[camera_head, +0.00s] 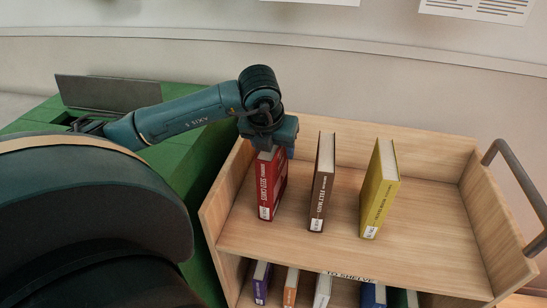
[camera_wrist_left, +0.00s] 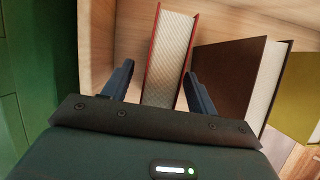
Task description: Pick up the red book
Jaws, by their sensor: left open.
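The red book (camera_head: 267,190) stands upright on the top shelf of a wooden cart, nearest its left side wall. My left gripper (camera_head: 277,147) is over the book's top, pointing down. In the left wrist view, the red book (camera_wrist_left: 170,55) shows its page edges between the two fingers of my left gripper (camera_wrist_left: 158,88). The jaws are open, with a finger on either side of the book and a visible gap at the left finger. The right finger is close to the red cover; I cannot tell whether it touches. My right gripper is not in view.
A brown book (camera_head: 321,185) stands just right of the red one, and a yellow book (camera_head: 379,190) farther right. The wooden cart (camera_head: 420,215) has raised walls and a grey handle (camera_head: 518,185). Several books fill the lower shelf. A green surface (camera_head: 185,160) lies left.

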